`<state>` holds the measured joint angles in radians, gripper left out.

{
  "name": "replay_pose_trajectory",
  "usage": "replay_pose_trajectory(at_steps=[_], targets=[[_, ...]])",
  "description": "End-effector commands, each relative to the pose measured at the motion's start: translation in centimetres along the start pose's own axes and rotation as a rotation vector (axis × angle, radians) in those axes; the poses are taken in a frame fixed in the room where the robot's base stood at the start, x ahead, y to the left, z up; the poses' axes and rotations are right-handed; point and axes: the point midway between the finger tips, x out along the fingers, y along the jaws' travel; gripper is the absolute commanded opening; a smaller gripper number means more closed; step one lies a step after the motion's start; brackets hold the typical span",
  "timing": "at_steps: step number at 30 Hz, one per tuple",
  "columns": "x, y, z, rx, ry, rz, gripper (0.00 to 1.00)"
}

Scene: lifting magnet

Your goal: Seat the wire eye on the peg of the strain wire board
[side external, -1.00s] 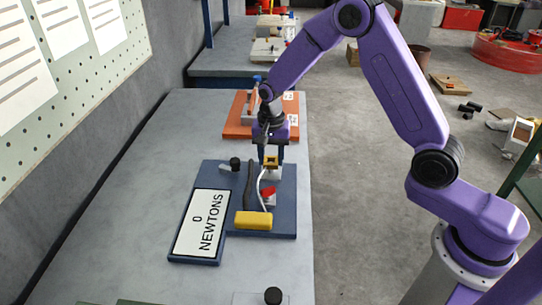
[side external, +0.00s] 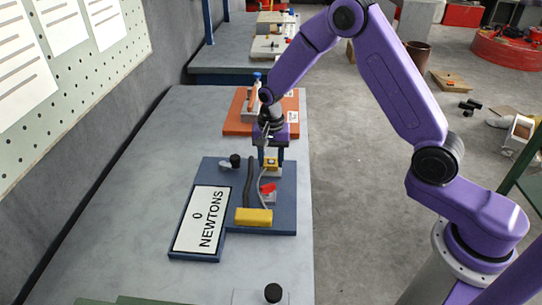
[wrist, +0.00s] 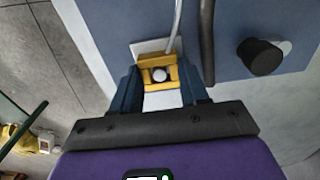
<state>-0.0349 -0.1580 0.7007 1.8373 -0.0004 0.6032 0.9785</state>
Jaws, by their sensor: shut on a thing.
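The wire eye is a yellow square frame (wrist: 144,76) with a pale wire running from it. My gripper (wrist: 160,88) is shut on it, with one dark blue finger at each side. In the wrist view the round pale top of the peg (wrist: 160,75) shows inside the eye's opening. I cannot tell how far down the peg the eye sits. In the side view the eye (side external: 271,163) is between my fingertips (side external: 271,160), over a pale block at the far right of the blue strain wire board (side external: 285,205).
A yellow block (side external: 253,216) and a red piece (side external: 267,188) lie along the wire. A black knob (side external: 235,161) and a dark curved bar (side external: 250,185) stand to the left. The display (side external: 202,220) reads 0 NEWTONS. An orange board (side external: 235,122) is behind.

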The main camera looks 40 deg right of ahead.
Motion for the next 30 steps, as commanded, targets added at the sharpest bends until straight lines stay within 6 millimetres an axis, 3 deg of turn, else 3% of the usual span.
replay_pose_trajectory(at_steps=[10,11,13,14,24,30], targets=[[0.8,0.0,0.0,0.000,0.000,0.001,0.14],[0.8,0.0,0.0,0.000,0.000,0.000,0.47],[0.8,0.0,0.0,0.000,0.000,0.000,0.70],[0.8,0.0,0.0,0.000,0.000,0.000,0.74],[0.5,0.0,0.0,0.000,0.001,-0.001,0.74],[-2.0,-0.1,0.0,-0.001,0.003,-0.004,0.74]])
